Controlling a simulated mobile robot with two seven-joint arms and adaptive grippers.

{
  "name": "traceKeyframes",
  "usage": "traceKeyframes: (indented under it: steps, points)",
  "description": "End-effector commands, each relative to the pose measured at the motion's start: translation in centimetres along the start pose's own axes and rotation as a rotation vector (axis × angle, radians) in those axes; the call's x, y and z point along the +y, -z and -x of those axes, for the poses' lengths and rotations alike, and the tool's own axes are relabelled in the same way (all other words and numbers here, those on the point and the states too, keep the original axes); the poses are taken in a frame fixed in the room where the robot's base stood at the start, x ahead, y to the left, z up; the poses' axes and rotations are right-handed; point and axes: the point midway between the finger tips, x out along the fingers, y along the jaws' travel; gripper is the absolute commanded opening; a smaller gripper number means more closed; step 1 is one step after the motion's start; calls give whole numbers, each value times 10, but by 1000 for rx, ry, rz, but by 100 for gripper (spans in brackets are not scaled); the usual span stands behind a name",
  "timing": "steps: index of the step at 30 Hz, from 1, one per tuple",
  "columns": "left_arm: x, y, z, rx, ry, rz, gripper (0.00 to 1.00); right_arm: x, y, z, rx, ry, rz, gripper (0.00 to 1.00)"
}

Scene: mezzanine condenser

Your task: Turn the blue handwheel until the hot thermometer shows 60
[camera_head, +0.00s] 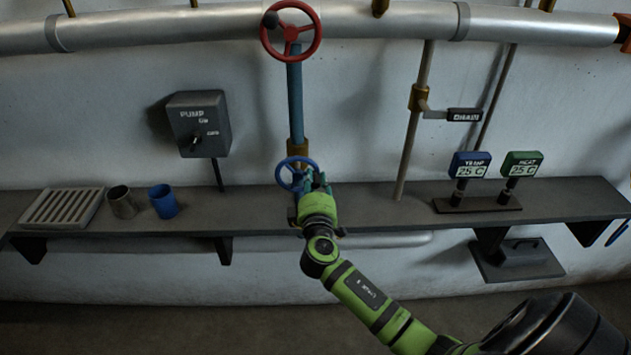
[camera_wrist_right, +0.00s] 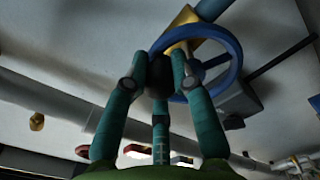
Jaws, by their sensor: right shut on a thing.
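The blue handwheel (camera_head: 278,172) sits low on a blue vertical pipe, just above the shelf. My right gripper (camera_head: 314,182) is at the wheel's right side and hides part of it. In the right wrist view, the fingers of my right gripper (camera_wrist_right: 158,76) are shut around a dark knob at the rim of the blue handwheel (camera_wrist_right: 238,62). A blue-framed display (camera_head: 470,165) and a green-framed display (camera_head: 521,164) stand at the right of the shelf. Both read 25 C; their small labels are hard to read. My left gripper is out of view.
A red handwheel (camera_head: 291,53) is higher on the same pipe. A grey pump switch box (camera_head: 199,124) hangs at left. A grate (camera_head: 61,208), a metal cup (camera_head: 123,203) and a blue cup (camera_head: 163,201) are on the shelf (camera_head: 372,206). A side valve handle (camera_head: 464,115) is right of centre.

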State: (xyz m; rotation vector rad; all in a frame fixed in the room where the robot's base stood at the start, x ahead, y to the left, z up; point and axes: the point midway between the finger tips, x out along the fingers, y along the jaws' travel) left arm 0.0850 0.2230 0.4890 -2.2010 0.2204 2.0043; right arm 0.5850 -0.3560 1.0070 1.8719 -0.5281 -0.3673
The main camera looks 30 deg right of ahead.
Motion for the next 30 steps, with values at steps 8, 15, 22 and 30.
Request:
traceKeyframes:
  steps: [8,15,22,30]
  points:
    - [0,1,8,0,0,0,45,5,4,0,3,-1,124,0]
    - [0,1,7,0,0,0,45,5,4,0,3,-2,121,45]
    - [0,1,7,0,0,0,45,5,4,0,1,-1,121,49]
    - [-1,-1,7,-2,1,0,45,3,3,14,1,1,120,49]
